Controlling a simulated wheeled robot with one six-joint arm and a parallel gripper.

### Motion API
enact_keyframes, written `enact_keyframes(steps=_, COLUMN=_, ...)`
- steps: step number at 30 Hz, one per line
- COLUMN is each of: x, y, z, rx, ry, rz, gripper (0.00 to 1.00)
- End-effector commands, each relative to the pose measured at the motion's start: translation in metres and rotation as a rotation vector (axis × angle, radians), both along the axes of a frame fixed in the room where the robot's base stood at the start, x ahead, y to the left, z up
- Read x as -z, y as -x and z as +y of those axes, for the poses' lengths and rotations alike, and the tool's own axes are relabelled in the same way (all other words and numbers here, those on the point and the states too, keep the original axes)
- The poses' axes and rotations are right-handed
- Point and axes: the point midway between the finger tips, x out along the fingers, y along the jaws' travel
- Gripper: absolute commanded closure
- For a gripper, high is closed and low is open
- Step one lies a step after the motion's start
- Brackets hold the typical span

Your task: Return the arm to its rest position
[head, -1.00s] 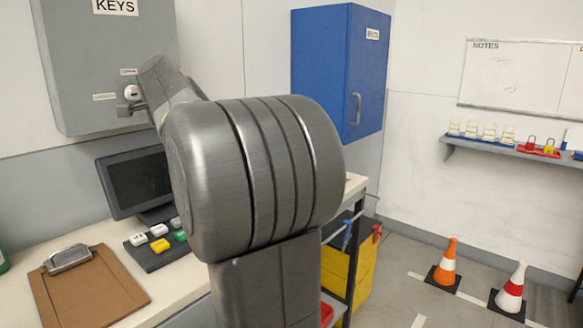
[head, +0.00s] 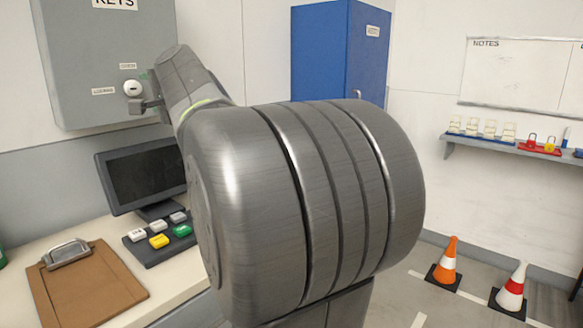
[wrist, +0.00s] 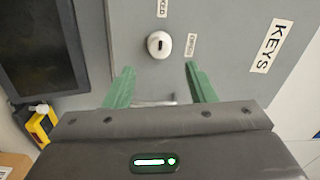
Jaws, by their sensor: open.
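My arm fills the middle of the head view, with a large grey joint in front. My gripper (wrist: 160,84) shows in the wrist view with two green fingers spread apart and nothing between them. It is in front of the grey key cabinet (head: 75,80), just below the round white lock (wrist: 159,45). The lock also shows in the head view (head: 132,88), with labels beside and above it. The fingers look apart from the lock. In the head view the fingertips are mostly hidden behind my arm.
A monitor (head: 143,176), a button pad (head: 160,247) and a clipboard (head: 90,285) are on the desk below. A blue cabinet (head: 325,55) hangs on the wall behind my arm. Two cones (head: 447,262) stand on the floor at right, with open floor around them.

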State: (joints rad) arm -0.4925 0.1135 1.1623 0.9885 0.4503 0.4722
Motion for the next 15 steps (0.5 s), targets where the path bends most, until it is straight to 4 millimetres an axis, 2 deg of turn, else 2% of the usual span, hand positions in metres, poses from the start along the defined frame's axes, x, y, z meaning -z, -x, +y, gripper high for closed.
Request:
enact_keyframes(steps=12, x=-0.003, y=-0.048, z=0.056, rx=-0.001, ry=0.003, rz=0.002, gripper=0.5)
enact_keyframes(steps=14, x=-0.002, y=-0.054, z=0.064, rx=-0.001, ry=0.003, rz=0.004, gripper=0.5)
enact_keyframes(steps=15, x=-0.007, y=-0.052, z=0.061, rx=0.001, ry=-0.028, rz=0.037, gripper=0.5)
